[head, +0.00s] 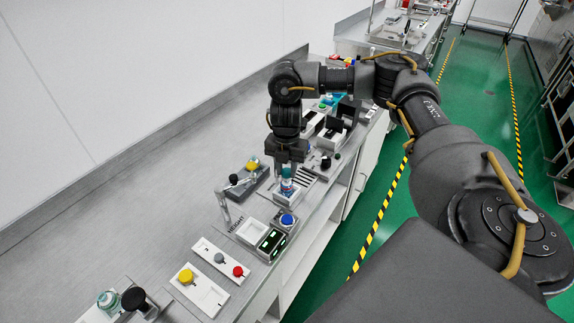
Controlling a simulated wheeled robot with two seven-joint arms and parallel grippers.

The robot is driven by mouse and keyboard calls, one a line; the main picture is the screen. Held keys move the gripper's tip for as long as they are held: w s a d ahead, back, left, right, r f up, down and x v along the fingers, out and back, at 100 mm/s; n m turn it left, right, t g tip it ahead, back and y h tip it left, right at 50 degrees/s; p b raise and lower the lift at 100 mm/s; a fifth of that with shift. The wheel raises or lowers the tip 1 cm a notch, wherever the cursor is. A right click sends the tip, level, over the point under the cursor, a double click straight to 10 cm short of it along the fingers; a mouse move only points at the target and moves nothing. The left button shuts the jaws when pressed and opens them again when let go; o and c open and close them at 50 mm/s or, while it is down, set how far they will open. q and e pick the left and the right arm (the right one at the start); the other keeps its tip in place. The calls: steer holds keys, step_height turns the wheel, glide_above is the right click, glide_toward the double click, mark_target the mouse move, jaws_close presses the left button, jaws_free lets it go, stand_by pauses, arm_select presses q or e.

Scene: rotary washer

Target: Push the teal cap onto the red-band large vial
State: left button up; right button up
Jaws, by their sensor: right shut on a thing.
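My right gripper (287,164) points straight down over the bench and is shut on the teal cap (287,172). The large vial (286,187) stands upright directly below the cap, at the front part of the bench. The cap and vial line up. At this size I cannot tell whether the cap touches the vial's rim or sits on it. The vial's red band is too small to make out clearly. The gripper fingers partly hide the cap. My left gripper is not in view.
A device with a yellow knob (253,164) stands left of the vial. Button panels with a yellow button (186,276) and red button (238,271) lie nearer. Black racks (340,115) stand beyond. The bench's left side is clear.

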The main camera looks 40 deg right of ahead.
steer(key=shift+f, duration=0.5)
stand_by(0.7)
steer(key=shift+f, duration=0.1)
steer(key=o, duration=1)
step_height(320, 180, up, 11)
steer(key=shift+f, duration=0.1)
stand_by(0.4)
